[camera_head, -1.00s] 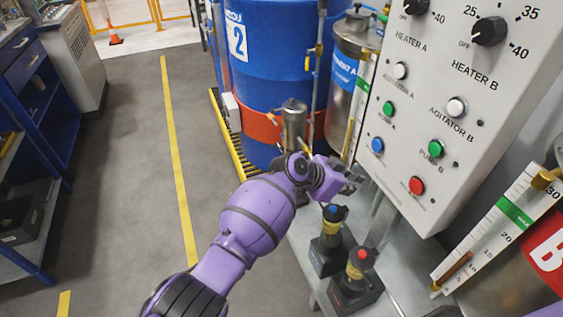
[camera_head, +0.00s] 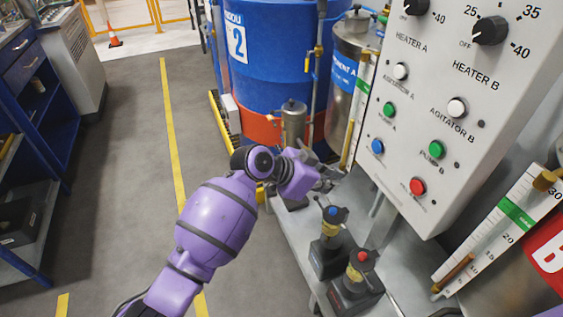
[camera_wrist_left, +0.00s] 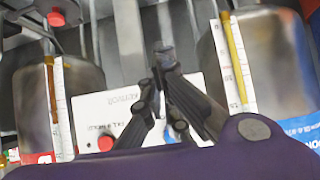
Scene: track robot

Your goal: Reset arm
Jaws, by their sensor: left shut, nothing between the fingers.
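My purple left arm (camera_head: 215,222) reaches in from the bottom of the head view, its elbow bent and its wrist turned to the right. My left gripper (camera_head: 332,178) is small and partly hidden by the wrist. It is in front of the control panel's lower left edge, above the grey bench. In the left wrist view the dark fingers (camera_wrist_left: 163,60) come together at their tips, with nothing held. The grey-white control panel (camera_head: 465,110) shows knobs and coloured buttons. My right gripper is not in view.
Two black devices, one with a blue knob (camera_head: 333,213) and one with a red knob (camera_head: 362,258), stand on the bench below the gripper. A blue drum (camera_head: 270,60) and a steel tank (camera_head: 352,45) stand behind. Open floor (camera_head: 115,190) lies to the left.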

